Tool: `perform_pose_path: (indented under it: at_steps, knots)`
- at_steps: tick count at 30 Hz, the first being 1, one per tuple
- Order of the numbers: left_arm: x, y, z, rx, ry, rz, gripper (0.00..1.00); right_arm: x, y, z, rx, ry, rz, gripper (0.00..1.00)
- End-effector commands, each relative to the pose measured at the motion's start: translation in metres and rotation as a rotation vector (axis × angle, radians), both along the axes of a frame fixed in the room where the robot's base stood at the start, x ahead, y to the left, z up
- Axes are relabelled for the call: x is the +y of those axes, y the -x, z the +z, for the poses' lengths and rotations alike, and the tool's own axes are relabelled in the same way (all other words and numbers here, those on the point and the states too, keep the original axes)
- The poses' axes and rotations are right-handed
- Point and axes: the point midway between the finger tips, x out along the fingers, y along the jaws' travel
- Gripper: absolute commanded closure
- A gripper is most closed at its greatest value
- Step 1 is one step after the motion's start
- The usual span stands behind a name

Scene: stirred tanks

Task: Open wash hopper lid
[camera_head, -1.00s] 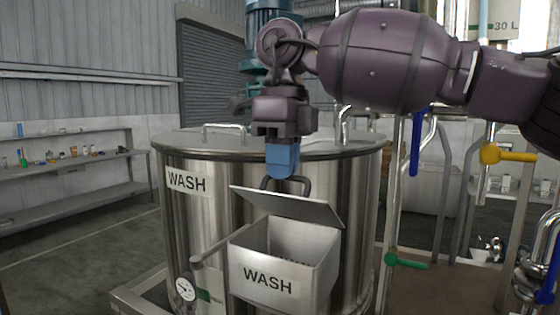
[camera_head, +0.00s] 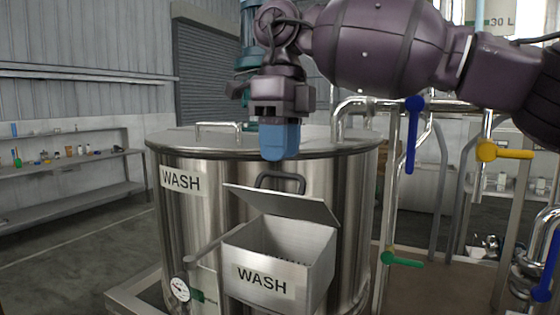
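The wash hopper (camera_head: 265,283) is a steel box labelled WASH on the front of the wash tank (camera_head: 185,225). Its lid (camera_head: 285,204) stands raised and tilted, and the box's mouth shows below it. My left gripper is out of view.
A lever arm (camera_head: 205,252) sticks out left of the hopper above a dial gauge (camera_head: 180,289). Pipes with blue (camera_head: 411,140), yellow (camera_head: 487,151) and green (camera_head: 390,258) valve handles stand to the right. Shelves (camera_head: 70,170) line the left wall.

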Motion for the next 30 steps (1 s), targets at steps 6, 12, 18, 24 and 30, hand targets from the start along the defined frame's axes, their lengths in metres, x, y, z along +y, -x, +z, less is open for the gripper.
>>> perform_pose_path:
  at_steps: [6,12,18,24,30]
  knots:
    - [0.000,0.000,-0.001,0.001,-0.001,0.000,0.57,0.000,-0.002,0.042,-0.002,-0.002,-0.002,0.64]
    - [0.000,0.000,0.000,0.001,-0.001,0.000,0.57,-0.001,-0.004,0.069,-0.001,0.000,-0.003,0.64]
    - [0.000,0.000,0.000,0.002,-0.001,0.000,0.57,-0.002,-0.005,0.079,0.000,0.001,-0.001,0.64]
    - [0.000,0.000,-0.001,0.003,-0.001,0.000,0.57,-0.002,-0.005,0.080,0.000,0.001,-0.001,0.64]
    - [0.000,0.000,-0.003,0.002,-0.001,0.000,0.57,-0.013,-0.009,0.079,0.002,-0.011,-0.018,0.64]
